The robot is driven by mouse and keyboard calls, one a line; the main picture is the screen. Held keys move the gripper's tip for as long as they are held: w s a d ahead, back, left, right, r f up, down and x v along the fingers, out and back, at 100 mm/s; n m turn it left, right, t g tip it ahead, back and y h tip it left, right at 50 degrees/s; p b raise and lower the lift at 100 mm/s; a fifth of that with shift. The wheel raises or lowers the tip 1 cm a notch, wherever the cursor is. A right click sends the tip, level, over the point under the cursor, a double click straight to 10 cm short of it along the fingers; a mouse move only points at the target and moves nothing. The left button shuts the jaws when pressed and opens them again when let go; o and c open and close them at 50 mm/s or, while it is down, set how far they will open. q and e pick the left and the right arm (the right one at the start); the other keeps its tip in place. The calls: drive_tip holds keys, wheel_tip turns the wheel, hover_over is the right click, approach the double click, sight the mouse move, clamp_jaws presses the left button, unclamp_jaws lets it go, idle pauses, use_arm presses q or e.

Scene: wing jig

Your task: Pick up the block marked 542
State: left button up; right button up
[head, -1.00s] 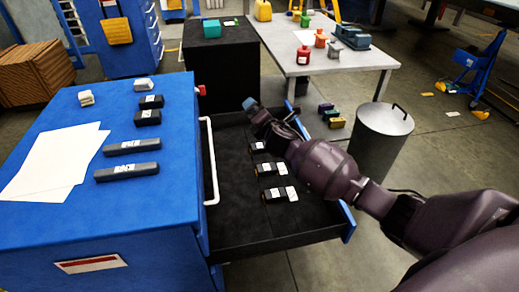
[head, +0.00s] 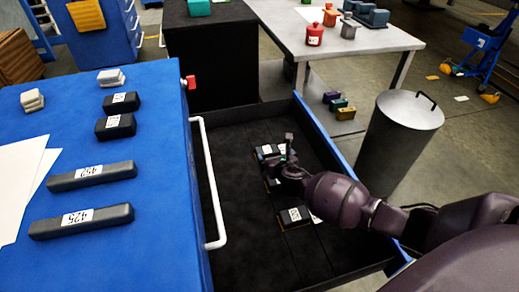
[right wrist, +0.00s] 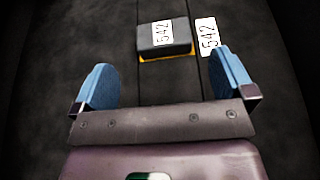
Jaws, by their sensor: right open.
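In the right wrist view, a dark block marked 542 (right wrist: 176,47) lies on the black drawer floor, with a yellow-orange strip along its lower edge. A flat white label reading 542 (right wrist: 208,37) lies just to its right. My right gripper (right wrist: 168,85) is open and empty; the block is ahead of its blue fingertips, not between them. In the head view my right gripper (head: 282,168) is inside the open drawer (head: 240,240), over the dark blocks. A block (head: 294,218) shows near it. The labels there are too small to read, and the arm hides part of the row.
The blue cabinet top (head: 150,200) holds several dark labelled blocks, including a bar marked 425 (head: 82,221). A white handle (head: 207,180) runs beside the drawer, whose walls surround my gripper. A grey bin (head: 398,140) stands to the right.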

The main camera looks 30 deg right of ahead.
sight(266, 147)
drive_tip(key=shift+f, duration=0.7)
drive_tip(key=shift+w+d+f+b, duration=0.1)
drive_tip(key=shift+w+f+b, duration=0.1)
drive_tip(key=shift+b, duration=0.1)
drive_tip(key=b+x, duration=0.1)
drive_tip(key=x, duration=0.2)
drive_tip(key=shift+w+f, duration=0.1)
drive_tip(key=shift+f, duration=0.05)
drive_tip(key=shift+w+d+f+b, duration=0.1)
drive_tip(key=shift+w+d+b, duration=0.15)
drive_tip(key=shift+w+b, duration=0.35)
drive_tip(key=b+x, duration=0.1)
drive_tip(key=x, duration=0.3)
drive_tip(key=shift+f+b, duration=0.3)
drive_tip(key=shift+w+d, duration=0.15)
drive_tip(key=shift+w, duration=0.45)
drive_tip(key=shift+w+r, duration=0.1)
drive_tip(key=shift+r, duration=0.15)
drive_tip(key=c, duration=0.9)
use_arm(q)
drive_tip(key=shift+w+d+f+m, duration=0.55)
drive_tip(key=shift+d+f+m, duration=0.05)
drive_tip(key=shift+d+m, duration=0.1)
use_arm(e)
drive_tip(key=shift+c, duration=0.5)
